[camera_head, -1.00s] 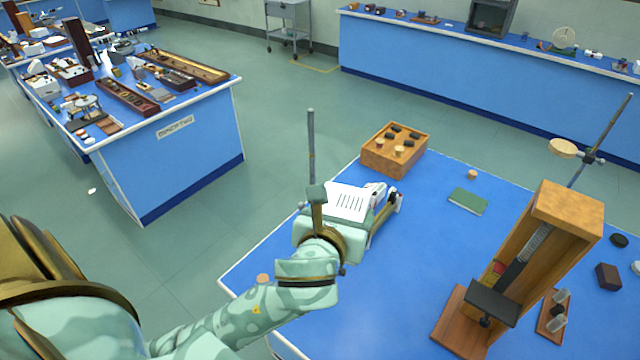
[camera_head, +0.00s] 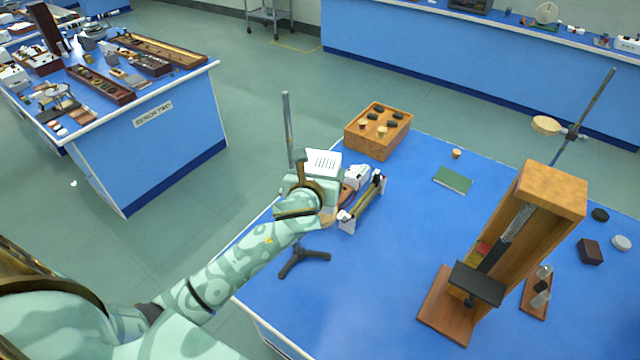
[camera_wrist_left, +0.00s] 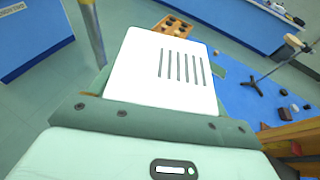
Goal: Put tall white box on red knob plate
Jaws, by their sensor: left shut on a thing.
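The tall white box (camera_head: 322,162), with dark slots on its face, is held in my left gripper (camera_head: 314,184) above the left end of the near blue bench. In the left wrist view, the white box (camera_wrist_left: 165,72) stands out beyond the gripper (camera_wrist_left: 165,108), which is shut on it. My arm and gripper hide the box's lower part in the head view. I cannot clearly make out a plate with a red knob. A small reddish-brown surface (camera_head: 346,193) shows just right of the gripper, partly hidden. My right gripper is not in view.
A metal rod (camera_head: 287,130) with a tripod foot (camera_head: 304,262) stands close beside my left arm. A white-ended instrument (camera_head: 362,205) lies right of the gripper. A wooden box (camera_head: 378,132), green book (camera_head: 453,180) and tall wooden stand (camera_head: 535,235) are farther right. The bench's middle is clear.

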